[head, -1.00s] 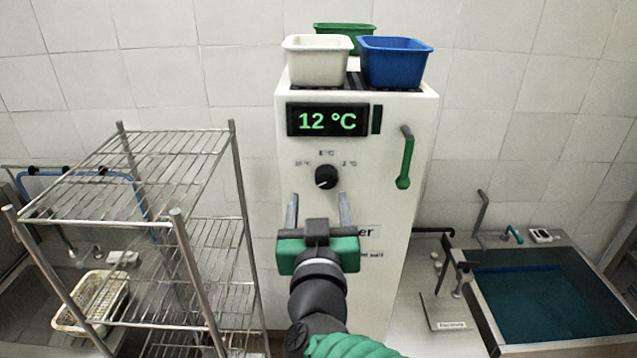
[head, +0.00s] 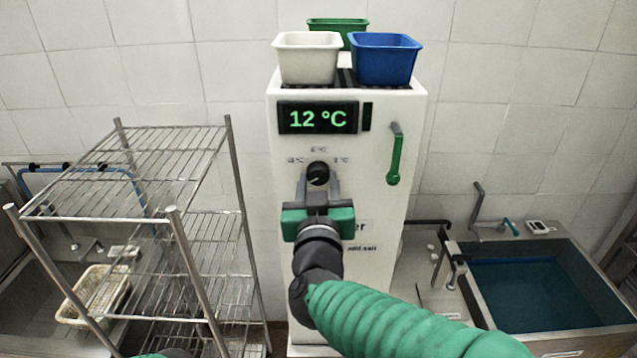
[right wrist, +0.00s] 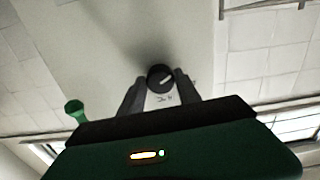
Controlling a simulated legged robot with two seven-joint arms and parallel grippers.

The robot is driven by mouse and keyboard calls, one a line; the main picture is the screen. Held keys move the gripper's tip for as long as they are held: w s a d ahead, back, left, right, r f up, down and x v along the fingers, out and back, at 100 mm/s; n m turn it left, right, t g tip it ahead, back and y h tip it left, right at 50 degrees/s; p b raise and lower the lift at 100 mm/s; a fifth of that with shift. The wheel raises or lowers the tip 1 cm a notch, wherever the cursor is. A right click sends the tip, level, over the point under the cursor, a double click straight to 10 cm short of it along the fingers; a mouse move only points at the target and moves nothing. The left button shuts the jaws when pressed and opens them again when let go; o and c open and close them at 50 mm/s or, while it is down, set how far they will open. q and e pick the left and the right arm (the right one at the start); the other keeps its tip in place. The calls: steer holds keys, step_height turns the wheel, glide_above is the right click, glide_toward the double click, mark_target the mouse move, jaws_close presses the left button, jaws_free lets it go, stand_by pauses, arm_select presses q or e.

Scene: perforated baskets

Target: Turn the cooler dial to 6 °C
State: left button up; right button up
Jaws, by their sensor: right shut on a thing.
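The black round dial (head: 318,174) sits on the front of the white cooler (head: 375,215), below its display (head: 318,118), which reads 12 °C in green. Small temperature labels stand left, above and right of the dial, too small to read surely. My right gripper (head: 319,180) reaches up to the panel, with one finger on each side of the dial, shut on it. In the right wrist view the dial (right wrist: 160,79) lies between the fingertips, its pale pointer line slanted. My left gripper is not in view.
White (head: 307,58), blue (head: 386,60) and green (head: 338,27) bins stand on the cooler. A green handle (head: 394,158) is right of the dial. A wire rack (head: 135,170) stands left, a water-filled sink (head: 540,290) right.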

steer(key=shift+d, duration=0.15)
jaws_close()
steer(key=shift+a, duration=0.25)
steer(key=shift+d+f+m+b, duration=0.1)
steer(key=shift+m+b, duration=0.6)
steer(key=shift+m, duration=0.1)
steer(key=m+b, duration=0.2)
steer(key=m, duration=0.1)
steer(key=shift+m, duration=0.3)
steer(key=m+b, duration=0.2)
steer(key=m, duration=0.2)
steer(key=shift+b, duration=0.4)
steer(key=shift+m+b, duration=0.6)
steer(key=shift+m, duration=0.6)
